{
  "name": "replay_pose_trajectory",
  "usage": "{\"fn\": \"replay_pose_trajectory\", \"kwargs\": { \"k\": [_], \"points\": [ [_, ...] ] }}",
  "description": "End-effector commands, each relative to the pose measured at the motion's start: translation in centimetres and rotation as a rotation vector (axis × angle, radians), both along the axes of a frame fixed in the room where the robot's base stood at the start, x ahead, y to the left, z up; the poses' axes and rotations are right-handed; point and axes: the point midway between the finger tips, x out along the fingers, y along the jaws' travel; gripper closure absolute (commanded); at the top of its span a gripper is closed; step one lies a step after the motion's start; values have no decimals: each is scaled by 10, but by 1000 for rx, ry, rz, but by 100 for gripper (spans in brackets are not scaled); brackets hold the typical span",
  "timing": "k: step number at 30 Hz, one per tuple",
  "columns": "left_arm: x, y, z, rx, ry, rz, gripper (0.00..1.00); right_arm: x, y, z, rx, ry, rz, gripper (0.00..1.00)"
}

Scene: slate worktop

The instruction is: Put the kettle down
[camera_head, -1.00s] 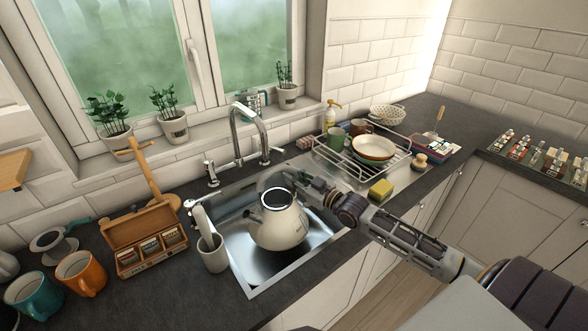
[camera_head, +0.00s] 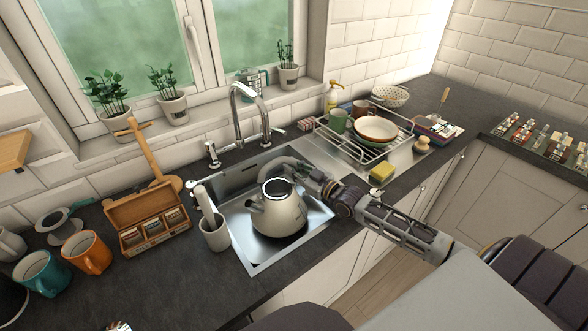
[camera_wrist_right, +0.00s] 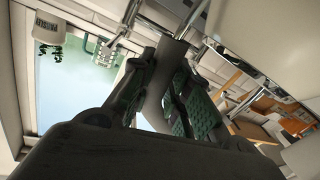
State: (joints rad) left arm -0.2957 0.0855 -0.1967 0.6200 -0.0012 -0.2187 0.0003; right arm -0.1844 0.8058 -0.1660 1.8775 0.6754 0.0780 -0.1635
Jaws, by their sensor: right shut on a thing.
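The cream kettle (camera_head: 282,215) is in the sink (camera_head: 262,258) in the head view, roughly upright with its spout toward the left. Whether its base touches the sink floor I cannot tell. My right gripper (camera_head: 298,171) reaches in from the right and is shut on the kettle's grey handle, above and behind the body. In the right wrist view, the grey handle (camera_wrist_right: 158,95) shows between the two green-padded fingers of my right gripper (camera_wrist_right: 160,88). The fingers partly hide the handle.
The tap (camera_head: 240,115) rises behind the sink. A white holder (camera_head: 215,235) stands at its left edge, beside a wooden tea box (camera_head: 148,222). A dish rack (camera_head: 362,150) and yellow sponge (camera_head: 382,172) are to the right. Bare worktop (camera_head: 190,280) lies front left.

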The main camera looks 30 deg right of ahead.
Motion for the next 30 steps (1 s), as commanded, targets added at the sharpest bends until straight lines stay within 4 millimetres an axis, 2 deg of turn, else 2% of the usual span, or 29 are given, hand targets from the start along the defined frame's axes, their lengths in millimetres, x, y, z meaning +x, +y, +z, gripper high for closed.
{"fn": "replay_pose_trajectory", "kwargs": {
  "k": [1, 10, 20, 24, 30],
  "points": [
    [0, -1, 0, -1, 0, 0, 60, 2, 0, 5, 4, -8, 0, 100],
    [0, 1, 1, 1, 0, 0, 60, 14, 5, 5, 4, -9, 0, 100],
    [0, 13, 2, 14, 0, -5, 60, 32, 11, 5, 4, -8, 0, 100],
    [0, 13, 4, 14, 0, -5, 60, 32, 11, -5, 4, -6, 1, 100],
    [0, 7, 4, 8, 0, -2, 60, 32, 11, -8, 4, -7, 0, 100]
  ]
}}
